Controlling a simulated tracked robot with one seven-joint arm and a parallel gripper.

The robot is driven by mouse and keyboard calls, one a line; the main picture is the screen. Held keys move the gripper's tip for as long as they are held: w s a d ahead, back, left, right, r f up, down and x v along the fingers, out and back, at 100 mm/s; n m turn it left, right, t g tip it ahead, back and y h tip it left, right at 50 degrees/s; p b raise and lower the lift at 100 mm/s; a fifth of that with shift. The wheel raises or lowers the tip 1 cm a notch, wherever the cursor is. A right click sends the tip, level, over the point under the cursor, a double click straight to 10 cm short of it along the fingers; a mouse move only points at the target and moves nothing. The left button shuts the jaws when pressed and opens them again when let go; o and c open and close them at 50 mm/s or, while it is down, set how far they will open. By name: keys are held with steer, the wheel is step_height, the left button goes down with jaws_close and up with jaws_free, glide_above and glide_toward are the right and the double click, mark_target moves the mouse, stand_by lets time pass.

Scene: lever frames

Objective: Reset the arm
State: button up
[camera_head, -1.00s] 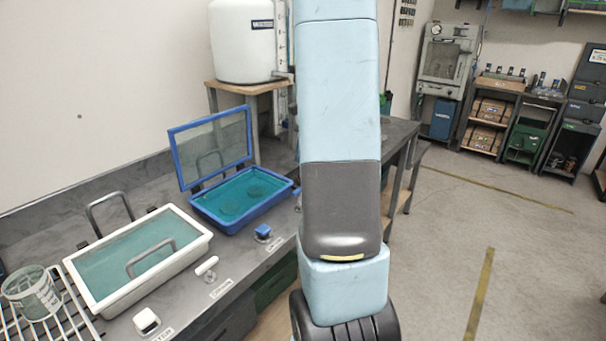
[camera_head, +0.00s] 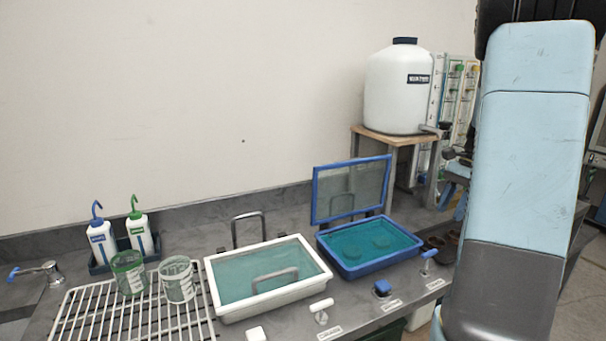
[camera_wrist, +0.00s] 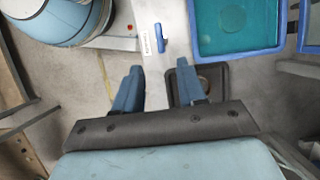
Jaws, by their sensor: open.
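My arm stands upright at the right of the head view and covers part of the bench behind it. My gripper (camera_wrist: 158,82) shows in the wrist view with its two blue fingers spread apart and nothing between them. It is over or near the bench, close to the blue tub (camera_wrist: 236,25), with a blue lever handle (camera_wrist: 161,39) just beyond the fingertips. In the head view the blue tub (camera_head: 345,272) has its lid raised.
A white tray (camera_head: 224,313) with a handled lid, a wire rack (camera_head: 85,318) with two beakers, and wash bottles (camera_head: 103,240) stand on the bench. A white tank (camera_head: 398,95) sits on a wooden stand. Small levers (camera_head: 321,309) line the bench's front edge.

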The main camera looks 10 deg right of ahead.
steer(key=s+a+r+n+t+h, duration=0.1)
steer(key=s+a+r+n, duration=0.25)
steer(key=a, duration=0.45)
steer(key=s+a+r+n+t+h, duration=0.25)
steer(key=a+r+n, duration=0.2)
steer(key=a, duration=0.35)
steer(key=s+a+r+n+t, duration=0.1)
steer(key=s+a+n+t, duration=0.2)
steer(key=s+a+n, duration=0.3)
steer(key=s+a, duration=0.3)
steer(key=s, duration=0.1)
steer(key=shift+s+a+r+n+h, duration=0.15)
steer(key=shift+s+a+n+h, duration=0.15)
steer(key=shift+s+n+h, duration=0.1)
